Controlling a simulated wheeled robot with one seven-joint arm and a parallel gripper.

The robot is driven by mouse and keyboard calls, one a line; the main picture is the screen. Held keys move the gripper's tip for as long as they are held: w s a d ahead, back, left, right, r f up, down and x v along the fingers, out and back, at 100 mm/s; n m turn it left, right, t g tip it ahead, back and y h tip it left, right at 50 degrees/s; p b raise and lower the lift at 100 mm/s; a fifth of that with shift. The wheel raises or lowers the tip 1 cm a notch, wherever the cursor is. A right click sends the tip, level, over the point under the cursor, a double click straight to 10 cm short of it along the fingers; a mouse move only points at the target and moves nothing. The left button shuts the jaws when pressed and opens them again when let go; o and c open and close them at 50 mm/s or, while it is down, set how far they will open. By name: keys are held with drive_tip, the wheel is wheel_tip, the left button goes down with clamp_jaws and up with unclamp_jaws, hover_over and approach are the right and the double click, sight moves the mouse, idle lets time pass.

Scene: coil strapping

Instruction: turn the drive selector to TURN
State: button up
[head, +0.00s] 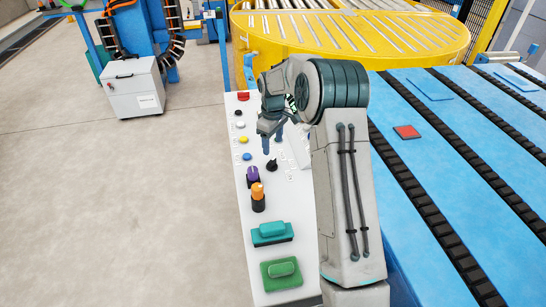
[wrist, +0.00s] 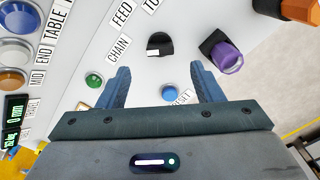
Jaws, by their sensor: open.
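A black rotary knob (wrist: 160,44) with a small pale mark on its lower left sits on the white panel in the wrist view. I cannot tell for sure that this knob is the drive selector. It also shows as a black knob in the head view (head: 272,165). My gripper (wrist: 157,76) is open and empty over the panel. Its two blue fingers point toward the black knob but appear apart from it. My gripper also shows in the head view (head: 272,144).
A purple knob (wrist: 226,56) and an orange knob (wrist: 300,10) stand beside the black one. A green button (wrist: 94,80) and a blue button (wrist: 169,93) near a RESET label lie close to the fingers. The blue conveyor bed (head: 425,150) lies right of the panel (head: 254,230).

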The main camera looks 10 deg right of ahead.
sight(273, 161)
wheel_tip(273, 161, down, 8)
drive_tip(key=shift+r+p, duration=0.1)
drive_tip(key=shift+p, duration=0.5)
drive_tip(key=c, duration=1)
